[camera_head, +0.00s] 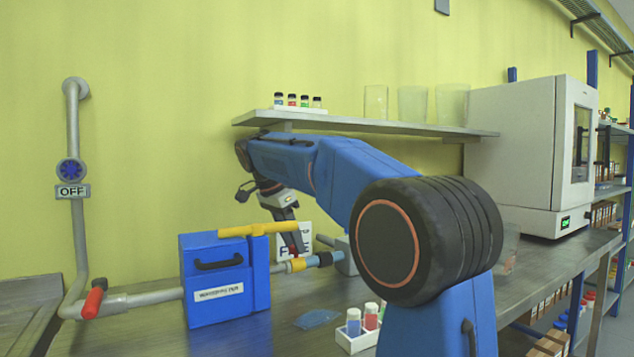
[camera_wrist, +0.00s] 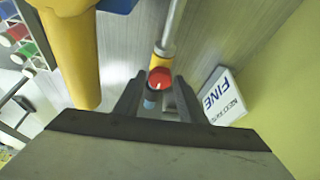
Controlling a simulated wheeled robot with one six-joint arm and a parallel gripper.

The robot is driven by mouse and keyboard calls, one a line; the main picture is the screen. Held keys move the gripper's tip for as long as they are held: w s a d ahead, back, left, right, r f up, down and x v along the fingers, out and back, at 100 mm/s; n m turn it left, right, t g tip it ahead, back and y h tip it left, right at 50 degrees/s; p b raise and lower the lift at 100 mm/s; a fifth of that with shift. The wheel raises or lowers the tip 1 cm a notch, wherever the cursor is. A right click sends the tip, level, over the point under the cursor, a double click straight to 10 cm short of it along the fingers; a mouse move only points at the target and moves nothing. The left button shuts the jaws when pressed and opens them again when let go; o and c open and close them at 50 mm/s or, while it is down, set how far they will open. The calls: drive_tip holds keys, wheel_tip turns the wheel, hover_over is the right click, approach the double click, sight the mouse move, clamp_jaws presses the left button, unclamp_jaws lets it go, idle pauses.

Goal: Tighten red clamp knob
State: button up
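The red clamp knob (camera_wrist: 160,76) sits on a pipe with a yellow collar (camera_wrist: 161,58) in the wrist view. A bit of red shows by the fingertips in the head view, mostly hidden by my gripper (camera_head: 292,240). My gripper (camera_wrist: 160,90) points down at the knob, with one finger on each side. A narrow gap seems to show between the knob and each finger, so the fingers look open around it. I cannot tell whether either finger touches it. The pipe (camera_head: 310,262) runs right from a blue box (camera_head: 210,310).
A yellow bar (camera_head: 250,230) lies across the blue box, close to my gripper. A white sign reading "FINE" (camera_wrist: 222,98) stands beside the knob. A shelf (camera_head: 400,127) runs above my arm. A white vial rack (camera_head: 352,342) stands on the bench in front.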

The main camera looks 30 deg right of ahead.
drive_tip(key=n, duration=0.1)
drive_tip(key=n+t, duration=0.1)
drive_tip(key=n, duration=0.1)
drive_tip(key=n+t, duration=0.1)
drive_tip(key=n, duration=0.1)
drive_tip(key=shift+s+d+y, duration=0.15)
drive_tip(key=shift+s+y, duration=0.15)
drive_tip(key=n+t+y, duration=0.1)
drive_tip(key=n, duration=0.4)
drive_tip(key=shift+s+d, duration=0.15)
drive_tip(key=n, duration=0.1)
drive_tip(key=n+y, duration=0.1)
drive_tip(key=n, duration=0.1)
drive_tip(key=n+t+y, duration=0.1)
drive_tip(key=n, duration=0.1)
drive_tip(key=shift+d, duration=0.25)
drive_tip(key=n, duration=0.1)
drive_tip(key=n+y, duration=0.1)
drive_tip(key=n, duration=0.1)
drive_tip(key=n+y, duration=0.1)
drive_tip(key=shift+d+n, duration=0.25)
drive_tip(key=shift+n, duration=0.05)
drive_tip(key=shift+s+r+n, duration=0.1)
drive_tip(key=shift+r+n, duration=0.15)
drive_tip(key=shift+n, duration=0.05)
drive_tip(key=v, duration=1.6)
drive_tip(key=shift+s+r, duration=0.15)
drive_tip(key=shift+r, duration=0.2)
drive_tip(key=shift+d, duration=0.1)
